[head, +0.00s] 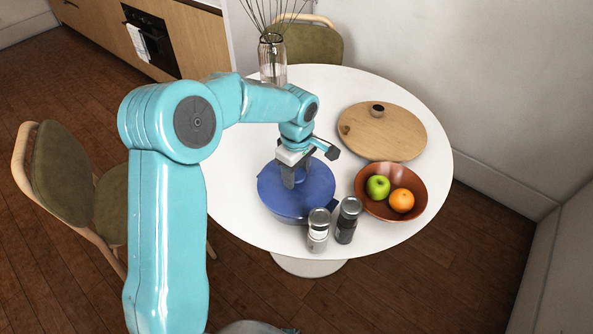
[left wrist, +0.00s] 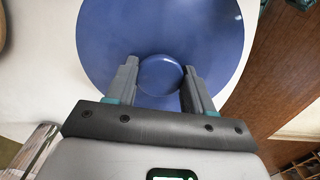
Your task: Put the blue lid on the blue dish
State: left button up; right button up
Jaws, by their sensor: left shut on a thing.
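The blue lid (head: 310,197) is a round disc with a knob, lying over the blue dish (head: 293,219) on the round white table. The lid covers the dish's opening, and only a little of the dish's side and a dark handle show below it. I cannot tell whether the lid touches the rim all round. My left gripper (head: 291,180) comes down from above and is shut on the lid's knob. In the left wrist view the knob (left wrist: 160,75) is between the two fingers and the lid (left wrist: 205,35) fills the middle. My right gripper is not in view.
A light shaker (head: 318,232) and a dark shaker (head: 348,222) stand close in front of the dish. A brown bowl (head: 415,181) with an apple (head: 377,187) and an orange (head: 401,200) is to the right. Behind are a wooden board (head: 385,138) with a small cup and a glass vase (head: 272,62).

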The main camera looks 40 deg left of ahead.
pick_arm(q)
jog(key=shift+f+b, duration=0.45)
dwell(0.7)
jog(key=o, duration=1.5)
jog(key=shift+c, duration=0.2)
jog(key=shift+r, duration=0.1)
notch_tip(320, 180, up, 16)
jog(key=p, duration=0.1)
